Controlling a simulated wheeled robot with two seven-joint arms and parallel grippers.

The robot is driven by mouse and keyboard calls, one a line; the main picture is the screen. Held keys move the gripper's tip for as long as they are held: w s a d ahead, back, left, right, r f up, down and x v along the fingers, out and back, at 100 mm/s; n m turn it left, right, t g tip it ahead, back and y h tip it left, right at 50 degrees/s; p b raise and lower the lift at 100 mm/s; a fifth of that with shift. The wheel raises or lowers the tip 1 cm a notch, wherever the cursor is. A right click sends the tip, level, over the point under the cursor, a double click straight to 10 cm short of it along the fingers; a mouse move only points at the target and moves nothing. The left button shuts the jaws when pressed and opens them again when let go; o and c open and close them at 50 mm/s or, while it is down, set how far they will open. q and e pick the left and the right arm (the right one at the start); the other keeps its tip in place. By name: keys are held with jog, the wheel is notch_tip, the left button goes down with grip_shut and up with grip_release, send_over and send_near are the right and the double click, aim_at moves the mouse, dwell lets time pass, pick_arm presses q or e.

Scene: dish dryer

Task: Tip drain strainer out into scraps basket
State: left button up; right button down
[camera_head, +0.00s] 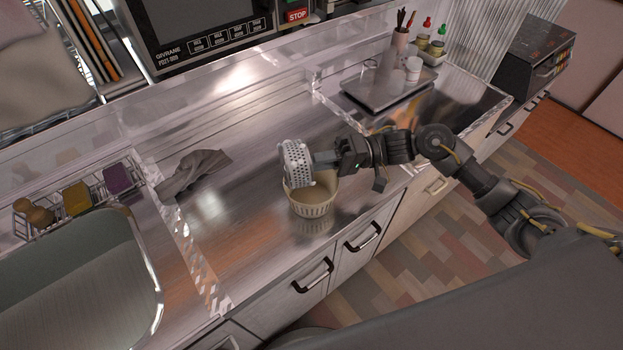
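The drain strainer (296,163) is a light, perforated metal cup. My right gripper (322,160) is shut on it and holds it turned on its side over the scraps basket, its perforated side facing left. The scraps basket (312,205) is a cream, slotted round tub standing upright on the steel counter near its front edge. The strainer and gripper cover part of the basket's opening, and I cannot see any scraps. My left gripper is not in view.
A sink (75,265) lies at the left, with a wire caddy (128,183) of sponges and a brush behind it. A grey cloth (192,171) lies on the counter. A metal scale or tray (388,88) stands at the back right.

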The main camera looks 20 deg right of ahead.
aim_at(303, 151)
jog(key=shift+d+r+y+p, duration=0.35)
jog(key=shift+r+y, duration=0.15)
jog(key=shift+y, duration=0.25)
jog(key=shift+d+r+y+p, duration=0.2)
jog(key=shift+r+y+p, duration=0.15)
jog(key=shift+r+y, duration=0.25)
jog(key=shift+d+r+y+p, duration=0.3)
jog(key=shift+r+y+p, duration=0.1)
jog(key=shift+y, duration=0.45)
dwell(0.5)
jog(key=shift+d+r+m+t+y+p, duration=0.35)
jog(key=shift+r+y, duration=0.45)
jog(key=shift+y, duration=0.6)
jog(key=shift+d+r+m+t+y+p, duration=0.15)
jog(key=shift+d+r+y+p, duration=0.25)
jog(key=shift+r+y, duration=0.7)
dwell(2.8)
